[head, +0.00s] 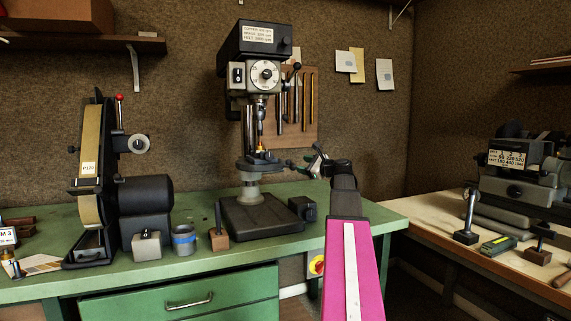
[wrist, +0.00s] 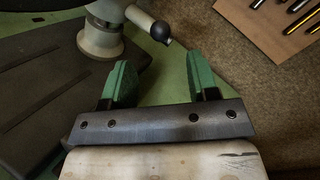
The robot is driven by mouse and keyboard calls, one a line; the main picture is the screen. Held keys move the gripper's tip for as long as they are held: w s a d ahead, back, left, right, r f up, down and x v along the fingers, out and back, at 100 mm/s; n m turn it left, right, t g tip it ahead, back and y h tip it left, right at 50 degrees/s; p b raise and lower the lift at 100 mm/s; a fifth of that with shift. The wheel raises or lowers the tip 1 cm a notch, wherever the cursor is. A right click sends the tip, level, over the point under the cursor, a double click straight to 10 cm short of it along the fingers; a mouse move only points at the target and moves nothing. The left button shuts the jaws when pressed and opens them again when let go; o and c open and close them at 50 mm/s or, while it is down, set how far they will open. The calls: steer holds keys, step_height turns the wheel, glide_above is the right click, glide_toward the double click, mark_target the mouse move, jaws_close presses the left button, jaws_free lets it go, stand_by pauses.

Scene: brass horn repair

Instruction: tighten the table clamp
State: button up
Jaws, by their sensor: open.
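The drill press (head: 262,75) stands on the green bench, with its small dark table (head: 262,162) on the column. In the wrist view a pale grey collar (wrist: 100,38) sits around the column, with a short metal lever (wrist: 138,16) ending in a black ball knob (wrist: 160,32); this looks like the table clamp. My gripper (wrist: 158,62) is open and empty, its two green fingers pointing toward the knob. The knob lies just beyond the fingertips in the picture, between their lines; the depth gap is unclear. In the head view my gripper (head: 308,166) is right of the drill table, and the lever is not clear.
The press's dark base plate (head: 262,216) lies below. A belt grinder (head: 100,180), a grey-blue cup (head: 184,240) and a small wooden-based tool (head: 219,238) stand to the left. A tool board (head: 298,105) hangs behind. A second bench (head: 480,245) with a machine is at the right.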

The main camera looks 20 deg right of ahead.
mark_target(289, 162)
steer(key=x, duration=1)
steer(key=shift+w+a, duration=0.1)
steer(key=shift+w, duration=0.15)
jaws_close()
steer(key=shift+s+f+n+t+y, duration=0.3)
steer(key=shift+s+f+n+t, duration=0.1)
steer(key=shift+f+t, duration=0.25)
steer(key=shift+s+f+n+t+y, duration=0.15)
steer(key=shift+f+n+t+y, duration=0.3)
steer(key=shift+f+y, duration=0.05)
steer(key=shift+s+f+n+t+y, duration=0.15)
steer(key=shift+f+n+t+y, duration=0.25)
steer(key=shift+f+n+y, duration=0.1)
jaws_free()
